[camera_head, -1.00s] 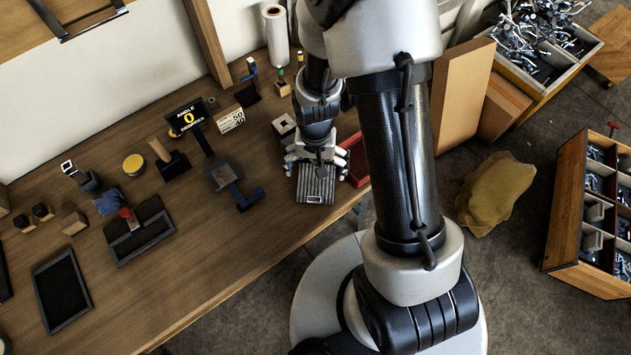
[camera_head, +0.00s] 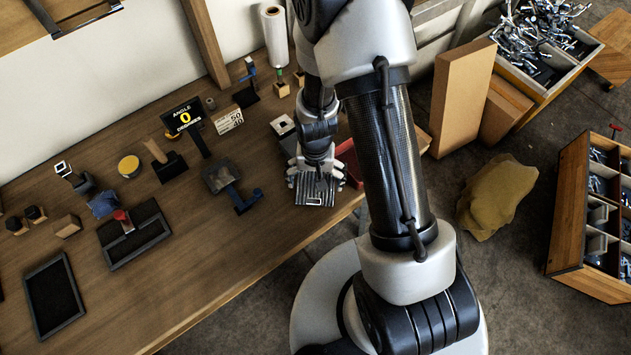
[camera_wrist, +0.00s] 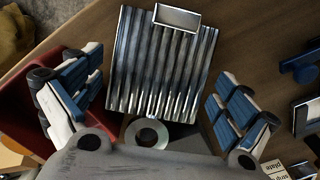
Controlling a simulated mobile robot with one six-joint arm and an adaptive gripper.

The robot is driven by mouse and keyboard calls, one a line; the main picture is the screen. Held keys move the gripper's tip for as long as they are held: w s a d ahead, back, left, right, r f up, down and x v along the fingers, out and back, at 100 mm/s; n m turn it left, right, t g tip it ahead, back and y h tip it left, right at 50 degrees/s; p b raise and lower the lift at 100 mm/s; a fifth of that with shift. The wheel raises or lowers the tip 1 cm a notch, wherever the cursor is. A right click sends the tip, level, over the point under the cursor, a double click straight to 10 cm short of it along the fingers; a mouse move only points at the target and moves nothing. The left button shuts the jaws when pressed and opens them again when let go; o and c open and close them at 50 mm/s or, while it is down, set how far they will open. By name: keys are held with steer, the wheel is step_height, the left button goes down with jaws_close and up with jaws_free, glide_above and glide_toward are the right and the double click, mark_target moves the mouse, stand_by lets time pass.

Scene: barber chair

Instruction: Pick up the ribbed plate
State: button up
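The ribbed plate (camera_head: 314,193) is a grey metal plate with parallel ridges and a framed rectangular label at one end. It lies at the bench's front edge, partly covered by my gripper in the head view. In the wrist view the ribbed plate (camera_wrist: 160,68) fills the upper middle. My gripper (camera_wrist: 158,98) is open, with one blue-padded finger on each side of the plate. A gap shows between each finger and the plate. In the head view my gripper (camera_head: 317,172) is just over the plate's back part.
A red bin (camera_head: 351,163) stands close to the right of the plate; the red bin (camera_wrist: 28,108) is behind the left finger in the wrist view. A blue-handled tool (camera_head: 242,203) lies to the left. The front-middle bench top (camera_head: 215,245) is clear.

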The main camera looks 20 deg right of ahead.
steer(key=c, duration=1.1)
